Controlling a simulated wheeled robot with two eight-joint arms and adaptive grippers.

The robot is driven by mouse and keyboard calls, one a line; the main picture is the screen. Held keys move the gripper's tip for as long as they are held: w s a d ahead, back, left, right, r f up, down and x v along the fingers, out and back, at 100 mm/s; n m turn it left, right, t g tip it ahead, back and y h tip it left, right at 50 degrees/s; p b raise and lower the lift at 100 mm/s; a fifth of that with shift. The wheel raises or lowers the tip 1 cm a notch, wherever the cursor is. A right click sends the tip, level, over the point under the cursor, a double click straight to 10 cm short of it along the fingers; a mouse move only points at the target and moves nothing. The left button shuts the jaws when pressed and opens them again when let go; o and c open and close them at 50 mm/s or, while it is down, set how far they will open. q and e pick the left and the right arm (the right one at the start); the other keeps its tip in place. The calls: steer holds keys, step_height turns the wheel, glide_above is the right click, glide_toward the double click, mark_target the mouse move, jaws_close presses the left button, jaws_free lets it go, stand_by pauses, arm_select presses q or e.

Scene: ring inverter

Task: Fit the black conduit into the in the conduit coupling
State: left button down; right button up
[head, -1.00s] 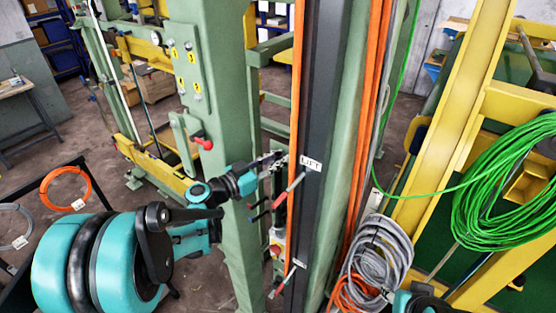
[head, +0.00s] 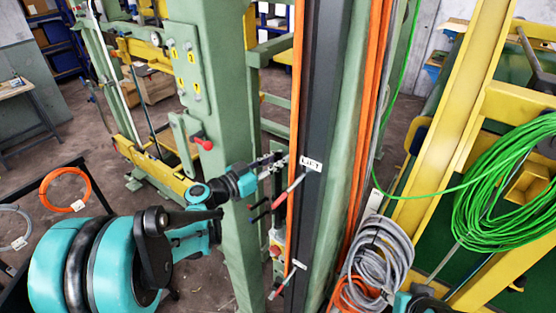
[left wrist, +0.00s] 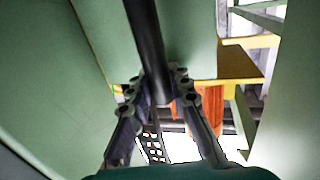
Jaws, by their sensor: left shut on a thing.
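A black conduit (left wrist: 149,45) shows in the left wrist view as a dark round tube running down from the top edge between my left gripper's fingers. My left gripper (left wrist: 158,88) is shut on it, one finger on each side. In the head view my left gripper (head: 277,160) is beside the tall dark channel, just left of the white "LIFT" label (head: 311,163). I cannot pick out the black conduit against the dark channel there. I cannot make out the conduit coupling in either view. My right gripper is not in view.
A green column (head: 222,120) stands behind my left forearm. Red-handled levers (head: 290,188) stick out just below the gripper. Grey cable coils (head: 378,258) and green cable coils (head: 510,195) hang at right. An orange coil (head: 66,188) hangs at left.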

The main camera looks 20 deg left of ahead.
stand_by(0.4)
arm_select(q)
steer(key=shift+f+b, duration=2.05)
steer(key=shift+b, duration=0.15)
steer(key=c, duration=1.3)
jaws_free()
steer(key=v, duration=1.2)
